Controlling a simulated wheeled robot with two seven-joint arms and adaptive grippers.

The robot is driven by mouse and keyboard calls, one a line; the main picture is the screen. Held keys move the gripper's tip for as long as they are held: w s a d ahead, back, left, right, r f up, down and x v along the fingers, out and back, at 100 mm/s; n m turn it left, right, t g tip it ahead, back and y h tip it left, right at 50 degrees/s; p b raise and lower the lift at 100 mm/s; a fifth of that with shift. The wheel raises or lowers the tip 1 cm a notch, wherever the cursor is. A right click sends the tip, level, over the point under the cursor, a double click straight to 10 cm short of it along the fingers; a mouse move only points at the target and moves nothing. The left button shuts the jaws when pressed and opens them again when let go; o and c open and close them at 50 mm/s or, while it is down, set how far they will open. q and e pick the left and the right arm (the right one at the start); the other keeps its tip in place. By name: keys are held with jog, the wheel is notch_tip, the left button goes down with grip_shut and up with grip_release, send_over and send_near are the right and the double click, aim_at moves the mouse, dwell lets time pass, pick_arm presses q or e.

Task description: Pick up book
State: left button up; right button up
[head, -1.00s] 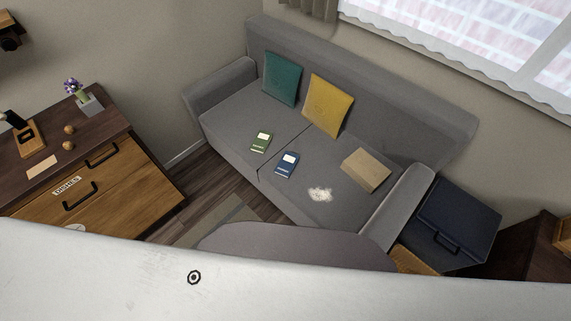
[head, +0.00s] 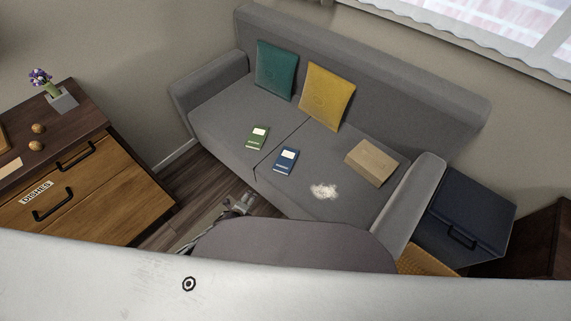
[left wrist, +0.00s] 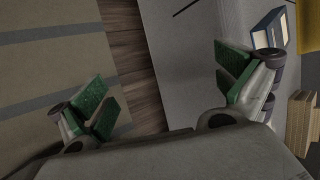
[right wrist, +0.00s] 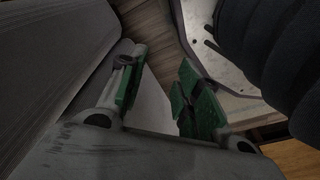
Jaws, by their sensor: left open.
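A green book (head: 257,137) with a white label lies flat on the grey sofa's left seat cushion. A blue book (head: 285,161) with a white label lies to its right, near the sofa's front edge. My left gripper (head: 240,203) is low in front of the sofa, apart from both books. In the left wrist view this gripper (left wrist: 165,92) is open and empty, and the blue book (left wrist: 272,38) shows beyond its right finger. My right gripper (right wrist: 160,95) is seen only in its wrist view; its fingers are apart with nothing between them.
On the sofa (head: 330,208) are a teal cushion (head: 276,70), a yellow cushion (head: 327,96), a tan box (head: 371,162) and a white patch (head: 324,191). A wooden drawer cabinet (head: 105,180) stands left. A dark chest (head: 470,215) stands right.

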pick_arm(q)
jog(key=shift+w+d+r+m+t+h+b, duration=0.65)
jog(key=shift+w+d+r+m+b, duration=0.75)
jog(key=shift+w+d+m+b, duration=1)
jog(key=shift+w+d+r+m+t+h+b, duration=0.7)
jog(key=shift+w+d+r+m+b, duration=0.95)
jog(key=shift+m, duration=1.35)
jog(key=shift+w+d+r+m+t+h+b, duration=0.35)
jog(key=shift+w+d+r+m+t+b, duration=0.7)
jog(key=shift+w+d+m+b, duration=1)
pick_arm(e)
jog(key=w+a+r+b, duration=0.1)
jog(key=w+a+r, duration=0.1)
jog(key=w+r, duration=0.3)
jog(key=shift+w+a+r, duration=0.2)
jog(key=shift+w+r, duration=0.05)
jog(key=shift+r, duration=0.15)
pick_arm(q)
jog(key=shift+w+a+m, duration=0.1)
jog(key=shift+a+m, duration=0.25)
jog(key=shift+m, duration=0.3)
pick_arm(e)
jog(key=shift+y, duration=0.3)
jog(key=shift+w, duration=0.1)
